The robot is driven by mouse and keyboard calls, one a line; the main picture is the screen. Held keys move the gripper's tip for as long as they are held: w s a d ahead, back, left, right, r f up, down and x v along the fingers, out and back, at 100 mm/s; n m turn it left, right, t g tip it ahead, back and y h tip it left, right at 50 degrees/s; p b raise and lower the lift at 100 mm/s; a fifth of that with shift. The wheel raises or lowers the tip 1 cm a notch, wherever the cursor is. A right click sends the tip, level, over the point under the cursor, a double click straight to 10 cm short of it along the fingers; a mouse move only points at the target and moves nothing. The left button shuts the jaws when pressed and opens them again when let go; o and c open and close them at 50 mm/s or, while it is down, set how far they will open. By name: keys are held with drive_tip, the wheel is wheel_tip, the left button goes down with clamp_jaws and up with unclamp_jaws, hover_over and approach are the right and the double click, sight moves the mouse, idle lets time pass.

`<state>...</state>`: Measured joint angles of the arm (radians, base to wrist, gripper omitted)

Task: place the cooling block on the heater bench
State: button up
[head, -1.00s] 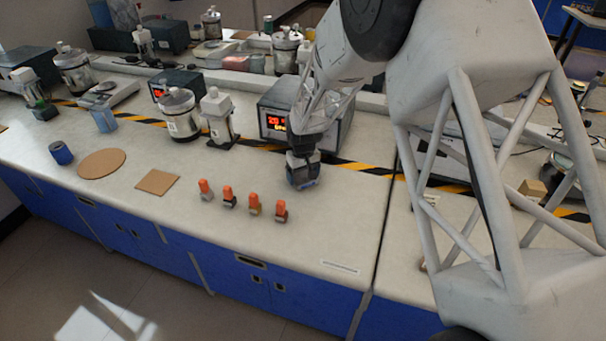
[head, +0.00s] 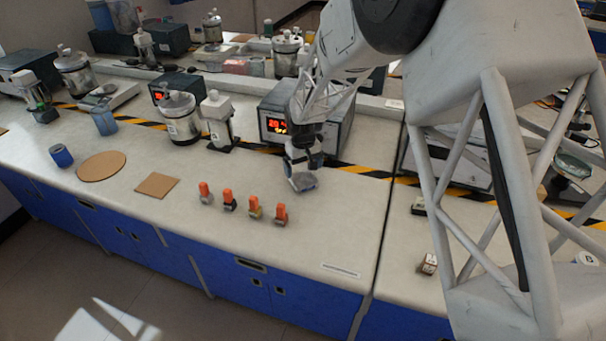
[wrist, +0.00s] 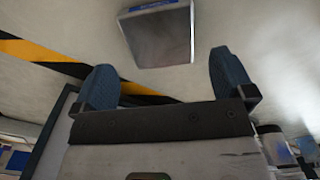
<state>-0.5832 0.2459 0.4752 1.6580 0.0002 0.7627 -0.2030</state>
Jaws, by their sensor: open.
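A grey block with a blue label on its edge, which looks like the cooling block (wrist: 160,38), lies on the pale worktop in the wrist view. In the head view the block (head: 304,182) sits in front of a grey heater box (head: 338,132) with a red lit display. The pale worktop I take for the heater bench (head: 345,215). My gripper (head: 303,160) is just above the block. In the wrist view my gripper (wrist: 165,85) has its two blue fingers wide apart and empty, with the block beyond the fingertips and apart from them.
Several orange-topped small items (head: 228,199) stand in a row left of the block. A square cork mat (head: 157,185), a round cork mat (head: 101,166) and a blue cup (head: 61,155) are farther left. Striped tape (head: 362,170) runs behind the block.

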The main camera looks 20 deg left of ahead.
sight(303, 179)
wheel_tip(303, 179, up, 7)
drive_tip(key=shift+r, duration=0.2)
idle(0.6)
drive_tip(key=shift+d+r, duration=0.1)
idle(0.4)
drive_tip(key=s+d+r+m, duration=0.1)
drive_tip(key=s+d+r, duration=0.4)
drive_tip(key=d, duration=0.4)
drive_tip(key=s+d+r+m+t, duration=0.1)
drive_tip(key=s+d+r+m, duration=0.15)
drive_tip(key=d+r, duration=0.5)
drive_tip(key=s+d+r+m, duration=0.1)
drive_tip(key=s+d+r, duration=0.4)
drive_tip(key=d, duration=0.6)
drive_tip(key=s+d+m, duration=0.2)
drive_tip(key=s+d, duration=0.6)
drive_tip(key=s, duration=0.4)
drive_tip(key=s+d+r+m+t, duration=0.1)
drive_tip(key=s+d+m, duration=0.1)
drive_tip(key=s+d, duration=0.7)
drive_tip(key=s, duration=0.4)
drive_tip(key=shift+s+m+t, duration=0.25)
drive_tip(key=shift+m+t, duration=0.05)
drive_tip(key=shift+m, duration=0.05)
